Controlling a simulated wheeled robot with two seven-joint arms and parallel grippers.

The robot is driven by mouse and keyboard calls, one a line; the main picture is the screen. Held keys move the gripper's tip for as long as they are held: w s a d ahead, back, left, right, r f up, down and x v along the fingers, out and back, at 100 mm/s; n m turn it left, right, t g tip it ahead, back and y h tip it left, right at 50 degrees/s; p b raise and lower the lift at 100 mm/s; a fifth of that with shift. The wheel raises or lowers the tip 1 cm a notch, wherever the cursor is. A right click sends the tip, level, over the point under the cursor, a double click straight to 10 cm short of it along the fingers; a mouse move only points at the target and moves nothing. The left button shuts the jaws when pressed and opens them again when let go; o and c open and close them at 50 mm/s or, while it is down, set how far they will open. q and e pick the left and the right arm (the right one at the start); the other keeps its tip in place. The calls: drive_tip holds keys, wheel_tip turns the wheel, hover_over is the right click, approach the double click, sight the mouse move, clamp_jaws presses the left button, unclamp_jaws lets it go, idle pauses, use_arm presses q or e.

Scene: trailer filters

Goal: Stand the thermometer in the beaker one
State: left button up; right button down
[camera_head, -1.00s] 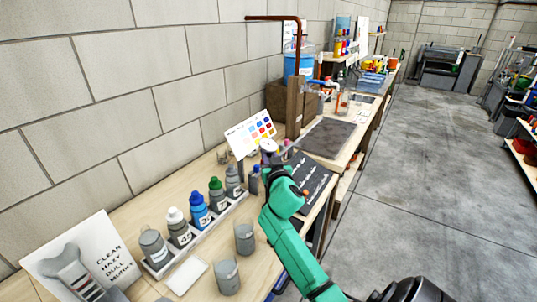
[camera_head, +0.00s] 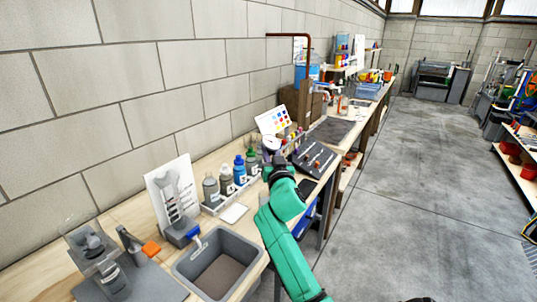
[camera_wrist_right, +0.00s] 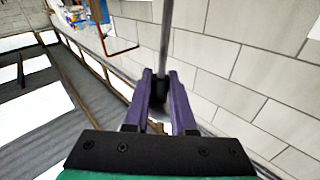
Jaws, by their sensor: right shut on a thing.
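My right gripper (camera_wrist_right: 160,82) has its purple fingers closed around a thin grey rod (camera_wrist_right: 166,38), which looks like the thermometer, in the right wrist view. The rod extends away past the fingertips, and its far end is cut off by the frame's top. In the head view my green right arm reaches over the bench's front edge, and its wrist end (camera_head: 272,147) hides the fingers and the rod. The beakers cannot be made out clearly now; the arm covers much of that area. My left gripper is not in view.
A rack (camera_head: 232,197) of capped bottles stands by the wall, with a white card (camera_head: 234,213) before it. A grey basin (camera_head: 183,268) and a sign (camera_head: 172,190) are nearer. A dark tool tray (camera_head: 316,157) lies beyond my arm.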

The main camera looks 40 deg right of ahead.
use_arm(q)
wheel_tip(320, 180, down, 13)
drive_tip(key=b, duration=1.2)
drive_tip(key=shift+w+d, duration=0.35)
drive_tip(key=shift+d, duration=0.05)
use_arm(e)
wheel_tip(320, 180, down, 15)
drive_tip(key=shift+w+d+r, duration=0.15)
drive_tip(key=shift+w+d, duration=0.05)
drive_tip(key=shift+d, duration=0.15)
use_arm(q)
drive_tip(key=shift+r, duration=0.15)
use_arm(e)
drive_tip(key=c, duration=0.7)
unclamp_jaws()
drive_tip(key=shift+o, duration=0.2)
use_arm(q)
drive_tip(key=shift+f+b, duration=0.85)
drive_tip(key=shift+b, duration=0.2)
use_arm(e)
drive_tip(key=v, duration=1.4)
drive_tip(key=shift+s, duration=0.25)
